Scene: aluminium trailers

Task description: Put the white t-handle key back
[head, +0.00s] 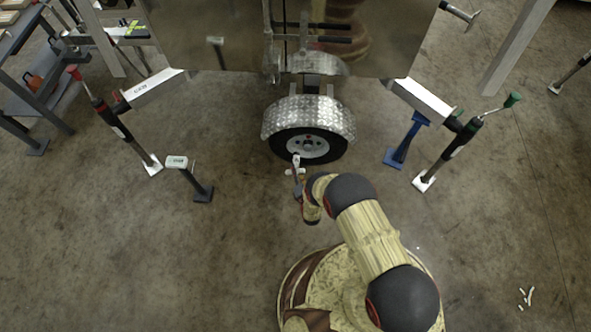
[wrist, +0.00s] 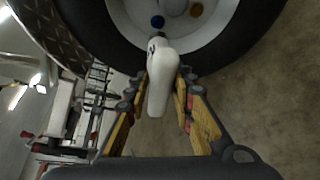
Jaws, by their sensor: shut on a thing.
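The white t-handle key (wrist: 160,75) is between the two yellow fingers of my gripper (wrist: 164,88) in the wrist view. My gripper is shut on it. The key's rounded white handle lies along the gap, and its far end points toward the wheel hub (wrist: 175,25). I cannot tell whether the key touches the wheel. In the head view my gripper (head: 299,178) is just in front of the trailer wheel (head: 309,143), and a small bit of white shows at its tip.
A post stand with a white block (head: 177,161) stands left of the wheel. A blue stand (head: 402,146) and a jack leg (head: 447,152) are at the right, another jack leg (head: 125,130) at the left. Small white pieces (head: 526,297) lie on the floor. The floor around is mostly clear.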

